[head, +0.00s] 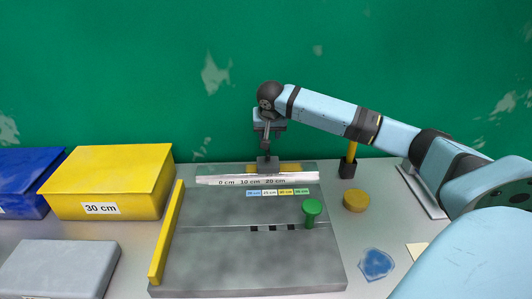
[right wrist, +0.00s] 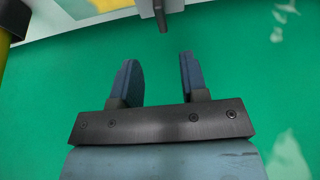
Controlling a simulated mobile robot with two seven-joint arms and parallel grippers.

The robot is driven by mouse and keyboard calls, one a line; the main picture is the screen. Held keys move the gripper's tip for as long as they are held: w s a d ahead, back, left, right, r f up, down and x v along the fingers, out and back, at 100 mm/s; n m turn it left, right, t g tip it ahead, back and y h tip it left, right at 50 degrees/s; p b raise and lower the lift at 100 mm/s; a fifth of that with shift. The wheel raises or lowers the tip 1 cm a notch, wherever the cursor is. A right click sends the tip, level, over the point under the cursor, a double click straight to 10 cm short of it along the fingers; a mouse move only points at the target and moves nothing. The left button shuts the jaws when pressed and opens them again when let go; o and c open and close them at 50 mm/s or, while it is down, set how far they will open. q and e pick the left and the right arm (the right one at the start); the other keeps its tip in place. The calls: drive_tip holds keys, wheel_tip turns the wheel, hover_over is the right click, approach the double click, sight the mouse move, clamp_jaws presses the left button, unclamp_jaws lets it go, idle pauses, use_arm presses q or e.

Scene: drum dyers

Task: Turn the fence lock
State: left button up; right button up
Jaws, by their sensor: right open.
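My right gripper (head: 267,141) hangs fingers-down above a dark grey block (head: 267,164) at the back middle of the grey board. In the right wrist view the gripper (right wrist: 157,62) is open, with nothing between its fingers. A grey piece with a dark peg (right wrist: 161,18) shows just beyond the fingertips, apart from them. The white strip (head: 250,180) marked 0 cm, 10 cm, 20 cm lies in front of the block. A green knob (head: 312,207) stands on the board's right side. I cannot tell for certain which part is the fence lock. My left gripper is not in view.
A yellow bar (head: 166,232) runs along the grey board's (head: 240,262) left edge. A yellow 30 cm box (head: 110,180), blue box (head: 30,180) and grey slab (head: 60,268) stand left. A green wall (head: 150,70) rises behind.

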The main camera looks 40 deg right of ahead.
sight(268, 152)
drive_tip(key=x, duration=1.1)
drive_tip(key=shift+a, duration=0.1)
clamp_jaws()
